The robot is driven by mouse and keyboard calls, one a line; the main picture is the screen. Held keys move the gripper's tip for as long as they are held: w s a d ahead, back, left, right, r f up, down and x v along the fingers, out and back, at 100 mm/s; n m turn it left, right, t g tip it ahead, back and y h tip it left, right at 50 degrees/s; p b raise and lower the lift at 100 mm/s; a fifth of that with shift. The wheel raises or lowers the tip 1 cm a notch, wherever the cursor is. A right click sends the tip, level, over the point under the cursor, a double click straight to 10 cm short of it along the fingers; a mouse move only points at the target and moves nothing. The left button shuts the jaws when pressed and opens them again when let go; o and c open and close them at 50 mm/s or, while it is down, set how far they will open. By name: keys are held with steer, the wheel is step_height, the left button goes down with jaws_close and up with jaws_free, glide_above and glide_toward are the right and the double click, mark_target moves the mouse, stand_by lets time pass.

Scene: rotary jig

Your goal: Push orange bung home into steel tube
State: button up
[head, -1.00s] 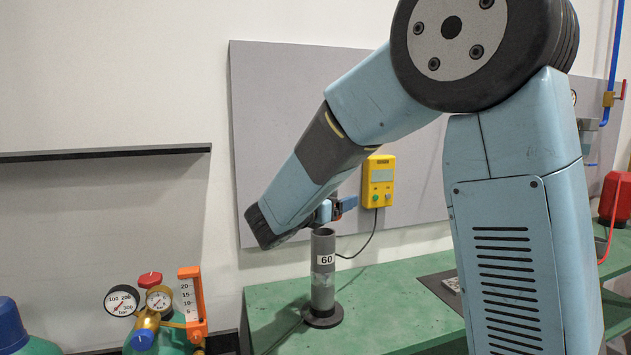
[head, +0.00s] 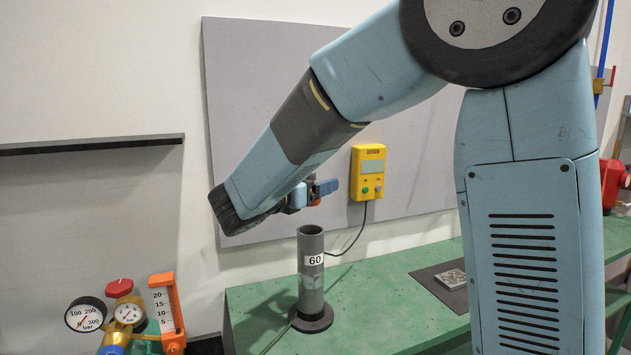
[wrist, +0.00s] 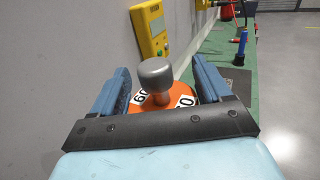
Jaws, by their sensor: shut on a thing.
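The steel tube (head: 311,275) stands upright on a round dark base on the green bench, with a white "60" label near its top. Its top opening shows dark. My gripper (head: 317,190) is above the tube, with a visible gap over the rim. It is shut on the orange bung (head: 315,200), of which only a small orange part shows in the head view. In the wrist view the orange bung (wrist: 182,96) sits between the two blue fingers, with a grey knob on it and "60" labels. The tube is hidden in the wrist view.
A yellow control box (head: 367,172) with a cable hangs on the grey panel behind. A dark mat (head: 430,277) with a patterned square lies on the green bench (head: 255,315) to the right. Gauges (head: 100,310) and an orange scale (head: 172,310) stand at lower left.

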steer(key=shift+f, duration=2.55)
steer(key=shift+f, duration=2.2)
steer(key=o, duration=1.1)
steer(key=shift+c, duration=0.2)
steer(key=v, duration=1.3)
steer(key=shift+s+a, duration=0.3)
